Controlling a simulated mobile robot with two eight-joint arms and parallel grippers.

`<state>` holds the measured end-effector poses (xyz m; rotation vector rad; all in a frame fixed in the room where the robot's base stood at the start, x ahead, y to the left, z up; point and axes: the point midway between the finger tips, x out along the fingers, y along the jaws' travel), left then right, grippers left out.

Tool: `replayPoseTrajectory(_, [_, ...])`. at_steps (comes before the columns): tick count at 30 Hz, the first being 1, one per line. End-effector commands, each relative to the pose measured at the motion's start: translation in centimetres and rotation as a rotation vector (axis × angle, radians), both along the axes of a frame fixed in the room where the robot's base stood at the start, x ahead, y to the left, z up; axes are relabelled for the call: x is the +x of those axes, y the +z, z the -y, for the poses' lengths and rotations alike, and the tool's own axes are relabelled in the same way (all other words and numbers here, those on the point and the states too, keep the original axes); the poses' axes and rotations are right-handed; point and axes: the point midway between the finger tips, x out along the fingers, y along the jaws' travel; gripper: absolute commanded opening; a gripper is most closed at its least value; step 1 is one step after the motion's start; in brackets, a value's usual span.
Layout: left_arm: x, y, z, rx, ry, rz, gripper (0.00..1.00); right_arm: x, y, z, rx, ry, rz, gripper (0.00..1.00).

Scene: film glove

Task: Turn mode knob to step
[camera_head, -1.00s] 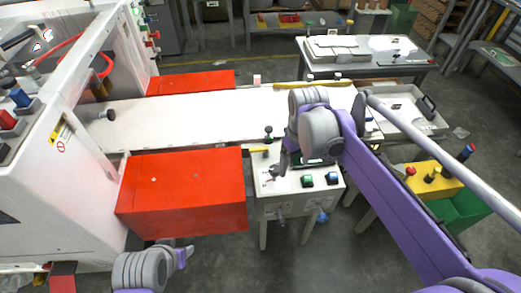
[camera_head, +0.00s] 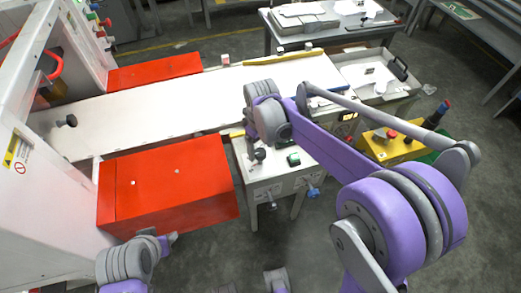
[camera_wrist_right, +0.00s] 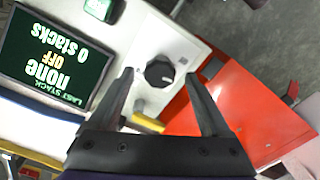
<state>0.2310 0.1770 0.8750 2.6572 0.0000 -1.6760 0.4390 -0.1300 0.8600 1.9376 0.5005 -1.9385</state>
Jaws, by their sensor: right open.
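A black round knob (camera_wrist_right: 160,72) with a small white mark sits on the white control box, seen in the right wrist view. In the head view the box top (camera_head: 262,171) shows, with a dark knob (camera_head: 259,155) close beside the right gripper (camera_head: 252,150). My right gripper (camera_wrist_right: 159,75) is open. Its two fingers stand on either side of the knob in the picture, with gaps on both sides. Whether the tips have reached the knob's depth is unclear. My left gripper (camera_head: 170,239) is by the red box's front edge; its jaws are too small to read.
A screen (camera_wrist_right: 54,58) reads "none", "OFF" and "0 stacks", upside down in the wrist view. A green button (camera_head: 293,159) is on the control box. A red box (camera_head: 170,185) stands to its left, and a white conveyor (camera_head: 150,110) runs behind.

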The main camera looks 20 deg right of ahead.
Motion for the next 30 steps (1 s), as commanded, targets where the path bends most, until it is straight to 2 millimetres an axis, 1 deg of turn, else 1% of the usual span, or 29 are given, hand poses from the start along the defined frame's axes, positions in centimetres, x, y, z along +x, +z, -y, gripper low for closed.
replayPoseTrajectory(1, [-0.01,-0.08,0.0,0.0,0.0,0.0,0.5,0.0,-0.58,0.01,0.0,0.0,0.0,0.82])
replayPoseTrajectory(5, [-0.02,-0.13,0.0,0.0,0.0,0.0,0.5,0.0,-1.34,0.01,0.0,0.0,0.0,0.82])
replayPoseTrajectory(13, [-0.02,-0.12,0.0,0.0,0.0,0.0,0.5,-0.01,-1.47,0.0,0.0,0.0,0.0,0.82])
replayPoseTrajectory(14, [-0.02,-0.12,0.0,0.0,0.0,0.0,0.5,-0.01,-1.46,0.0,0.0,0.0,0.0,0.8])
replayPoseTrajectory(18, [-0.02,-0.12,0.0,0.0,0.0,0.0,0.5,-0.02,-1.45,0.01,0.0,0.0,0.0,0.55])
replayPoseTrajectory(26, [-0.02,-0.12,0.0,0.0,0.0,0.0,0.5,-0.01,-1.44,0.0,0.0,0.0,0.0,0.08])
replayPoseTrajectory(27, [-0.02,-0.12,0.0,0.0,0.0,0.0,0.5,-0.02,-1.44,0.01,0.0,0.0,0.0,0.01])
replayPoseTrajectory(30, [-0.02,-0.12,0.0,0.0,0.0,0.0,0.5,-0.01,-1.43,0.0,0.0,-0.001,0.0,0.0])
